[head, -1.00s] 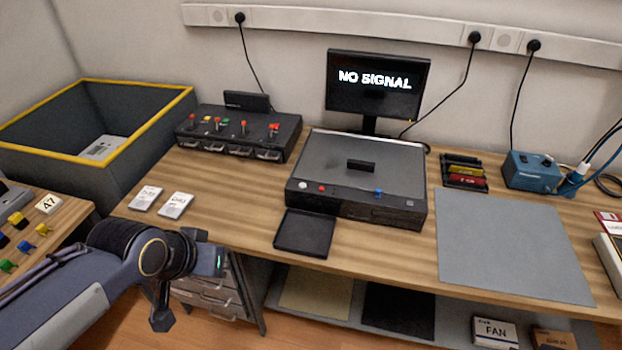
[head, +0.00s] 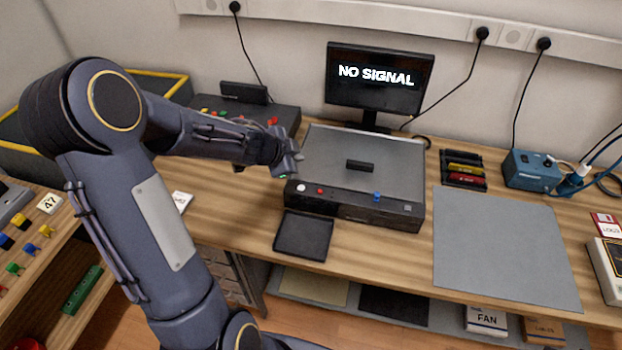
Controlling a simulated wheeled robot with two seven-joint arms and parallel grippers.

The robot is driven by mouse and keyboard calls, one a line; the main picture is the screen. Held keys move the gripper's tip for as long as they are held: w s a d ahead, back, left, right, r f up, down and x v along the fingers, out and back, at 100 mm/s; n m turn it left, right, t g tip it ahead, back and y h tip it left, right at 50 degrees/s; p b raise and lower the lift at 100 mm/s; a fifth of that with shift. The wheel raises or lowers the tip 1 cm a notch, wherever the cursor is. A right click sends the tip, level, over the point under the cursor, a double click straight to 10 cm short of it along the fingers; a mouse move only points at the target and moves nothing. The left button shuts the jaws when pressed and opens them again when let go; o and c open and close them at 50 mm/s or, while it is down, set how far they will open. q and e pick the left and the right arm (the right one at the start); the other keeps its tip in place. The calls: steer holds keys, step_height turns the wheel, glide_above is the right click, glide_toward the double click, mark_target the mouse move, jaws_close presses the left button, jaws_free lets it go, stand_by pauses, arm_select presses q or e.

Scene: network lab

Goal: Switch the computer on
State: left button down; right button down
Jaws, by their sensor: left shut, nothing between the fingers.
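The computer (head: 385,160) is a flat grey case with a black handle on its lid, lying on the wooden bench. Its front edge carries a white button (head: 301,187), a red button (head: 320,190) and a blue control (head: 376,196). The monitor (head: 378,88) behind it reads "NO SIGNAL". My left gripper (head: 289,170) is shut and empty, at the case's front left corner, just above and left of the white button. I cannot tell whether it touches the case. My right gripper is out of view.
A black tray (head: 303,236) lies in front of the case. A control box (head: 285,112) with switches stands behind my left arm, beside a yellow-rimmed bin (head: 168,74). A grey mat (head: 500,245), a cartridge rack (head: 462,168) and a blue box (head: 530,170) lie to the right.

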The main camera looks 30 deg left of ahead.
arm_select(q)
steer(key=shift+d+f, duration=0.15)
steer(key=b, duration=0.8)
glide_above(298, 191)
step_height(298, 191, down, 8)
steer(key=shift+w, duration=0.1)
steer(key=shift+f+b, duration=0.4)
steer(key=shift+b, duration=0.15)
stand_by(1.3)
steer(key=shift+f+b, duration=0.3)
steer(key=shift+f, duration=0.1)
